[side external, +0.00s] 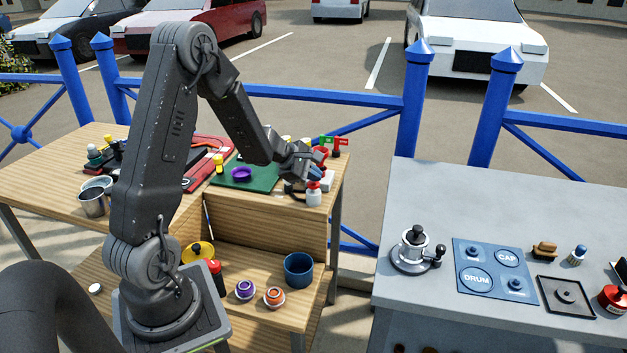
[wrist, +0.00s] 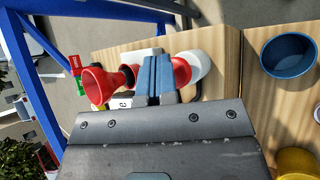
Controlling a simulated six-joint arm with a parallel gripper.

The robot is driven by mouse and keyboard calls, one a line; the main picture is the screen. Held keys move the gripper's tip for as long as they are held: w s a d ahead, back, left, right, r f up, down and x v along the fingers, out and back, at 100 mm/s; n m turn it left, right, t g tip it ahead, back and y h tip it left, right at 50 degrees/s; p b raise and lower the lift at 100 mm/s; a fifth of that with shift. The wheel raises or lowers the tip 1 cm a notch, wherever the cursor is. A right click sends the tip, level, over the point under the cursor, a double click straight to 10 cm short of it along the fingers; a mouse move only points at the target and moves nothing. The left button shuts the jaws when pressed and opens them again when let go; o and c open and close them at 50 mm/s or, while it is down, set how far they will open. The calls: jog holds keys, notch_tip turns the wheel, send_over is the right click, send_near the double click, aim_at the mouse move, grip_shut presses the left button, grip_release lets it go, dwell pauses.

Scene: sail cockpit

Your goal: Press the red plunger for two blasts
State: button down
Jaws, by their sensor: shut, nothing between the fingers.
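My gripper (side external: 315,172) is shut and empty over the right end of the wooden bench. In the wrist view its closed blue-grey fingers (wrist: 156,78) stand between a red horn bell (wrist: 98,86) on the left and a red part (wrist: 182,72) beside a white canister (wrist: 197,66) on the right. The red part is partly hidden by the fingers; I cannot tell whether it is the plunger or whether they touch it. In the side view a white bottle with a red top (side external: 314,194) stands just below the fingertips, and a red horn (side external: 321,155) shows behind them.
Small green and red flags (side external: 333,141) stand behind the horn. A green mat with a purple ring (side external: 241,174) lies left of my gripper. A blue cup (side external: 299,270) stands on the lower shelf. A grey table (side external: 420,190) with other fittings stands right, across a gap.

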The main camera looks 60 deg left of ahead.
aim_at(313, 183)
jog(key=shift+f, duration=0.55)
dwell(0.4)
jog(key=shift+r, duration=1.65)
notch_tip(313, 183, up, 5)
dwell(0.5)
